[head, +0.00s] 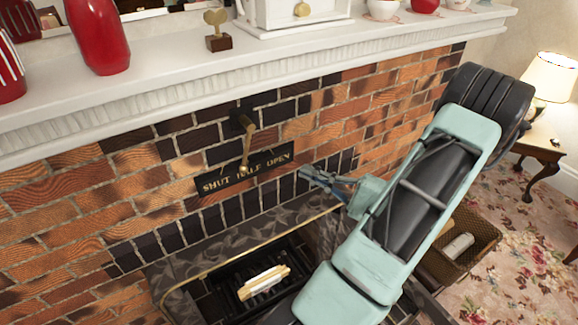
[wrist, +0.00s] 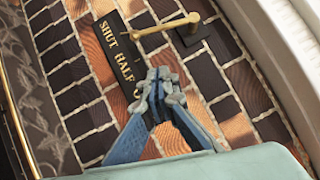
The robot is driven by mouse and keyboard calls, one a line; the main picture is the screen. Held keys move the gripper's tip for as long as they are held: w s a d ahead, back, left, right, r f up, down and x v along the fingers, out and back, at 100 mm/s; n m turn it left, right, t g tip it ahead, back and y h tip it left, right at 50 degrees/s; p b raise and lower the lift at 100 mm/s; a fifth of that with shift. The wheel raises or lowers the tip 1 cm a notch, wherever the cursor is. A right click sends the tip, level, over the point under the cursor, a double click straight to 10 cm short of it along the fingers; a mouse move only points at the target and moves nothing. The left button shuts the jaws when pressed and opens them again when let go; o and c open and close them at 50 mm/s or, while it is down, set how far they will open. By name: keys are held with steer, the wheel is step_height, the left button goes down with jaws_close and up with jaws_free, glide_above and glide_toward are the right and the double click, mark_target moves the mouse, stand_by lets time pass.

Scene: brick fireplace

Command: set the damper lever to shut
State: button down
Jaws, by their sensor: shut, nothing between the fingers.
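The brass damper lever (head: 247,146) hangs from a dark pivot mount on the brick wall. Its knobbed lower end is over the HALF mark in the head view. The black plate (head: 215,186) below it reads SHUT, HALF, OPEN from left to right. My gripper (head: 303,174) is just right of the plate's OPEN end, apart from the lever. Its blue fingers (wrist: 158,76) are closed together and empty.
The white mantel shelf (head: 180,95) juts out above the lever, bearing a red vase (head: 97,38) and a small ornament (head: 217,30). The firebox grate (head: 262,285) lies below. A basket (head: 470,235) and a lamp table (head: 543,143) are at right. The wall left of the plate is clear.

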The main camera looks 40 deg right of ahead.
mark_target(246, 158)
steer(key=w+a+r+p, duration=0.1)
steer(key=w+a+r, duration=0.1)
steer(key=w+a, duration=0.4)
steer(key=shift+d+p+x, duration=0.35)
steer(key=shift+x, duration=1.6)
steer(key=shift+w+f, duration=0.15)
steer(key=shift+f, duration=0.05)
steer(key=a+m+t, duration=0.1)
steer(key=a+m+b, duration=0.1)
steer(key=m, duration=0.1)
steer(key=shift+w+t+h, duration=0.25)
steer(key=shift+t+h, duration=0.05)
steer(key=shift+t, duration=0.1)
